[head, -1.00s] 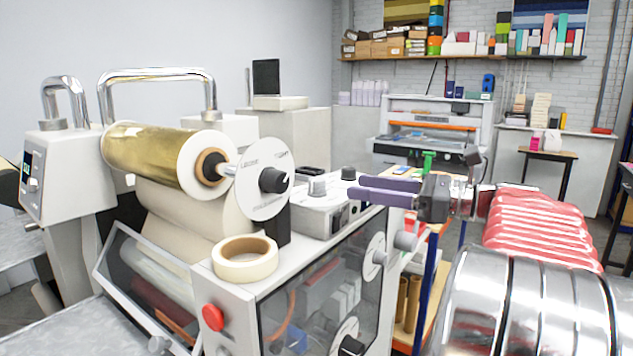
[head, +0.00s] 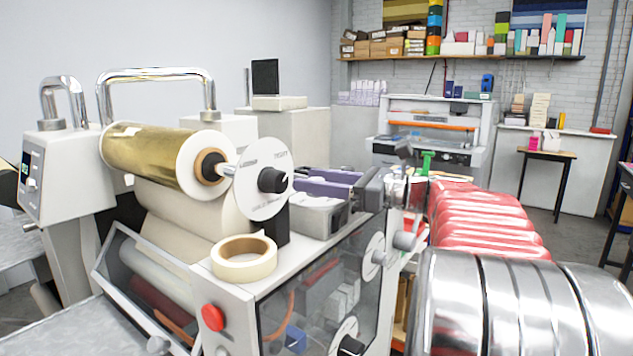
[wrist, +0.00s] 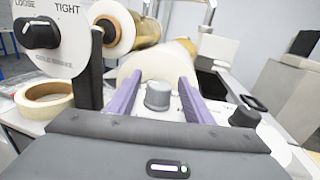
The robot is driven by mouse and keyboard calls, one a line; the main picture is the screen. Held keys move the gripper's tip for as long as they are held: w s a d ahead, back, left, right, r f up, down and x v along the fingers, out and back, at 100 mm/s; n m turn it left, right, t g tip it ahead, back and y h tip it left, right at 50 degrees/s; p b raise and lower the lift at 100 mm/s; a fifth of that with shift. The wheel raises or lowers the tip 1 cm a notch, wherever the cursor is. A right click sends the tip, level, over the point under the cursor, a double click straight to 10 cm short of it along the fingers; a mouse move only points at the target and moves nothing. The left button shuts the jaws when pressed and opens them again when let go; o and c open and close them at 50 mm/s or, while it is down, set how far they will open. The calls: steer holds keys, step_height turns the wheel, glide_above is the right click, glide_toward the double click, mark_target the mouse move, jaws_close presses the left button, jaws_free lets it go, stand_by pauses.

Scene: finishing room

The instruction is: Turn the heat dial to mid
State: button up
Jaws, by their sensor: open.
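A grey knob (wrist: 158,97) stands between the purple fingers of my gripper (wrist: 160,80) in the wrist view. The fingers are open, one on each side of it, with a gap showing on both sides. A black knob (wrist: 245,116) on the same panel lies to the right, outside the fingers. No label shows on either, so I cannot tell which is the heat dial, nor where it points. In the head view my gripper (head: 301,180) reaches left over the grey control box (head: 318,218) and hides the knobs.
A white disc (head: 262,200) marked LOOSE and TIGHT, with a black knob, stands close left of my gripper. Behind it is a gold foil roll (head: 150,155). A tape roll (head: 244,256) lies on the machine's front. A black-framed opening (wrist: 210,82) is beyond the panel.

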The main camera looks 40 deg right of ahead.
steer(key=c, duration=1)
steer(key=shift+c, duration=0.2)
steer(key=shift+a+m+t+h, duration=0.1)
steer(key=shift+m+t+h, duration=0.25)
steer(key=shift+h, duration=0.25)
steer(key=shift+m+t+h, duration=0.45)
steer(key=shift+m+h, duration=0.7)
steer(key=shift+h, duration=0.5)
steer(key=shift+m+t+h, duration=0.4)
steer(key=shift+m+h, duration=0.7)
steer(key=shift+h, duration=0.55)
steer(key=shift+m+h, duration=1.4)
steer(key=shift+h, duration=0.8)
steer(key=shift+m+g+h, duration=0.4)
steer(key=shift+m+h, duration=0.4)
steer(key=shift+h, duration=0.4)
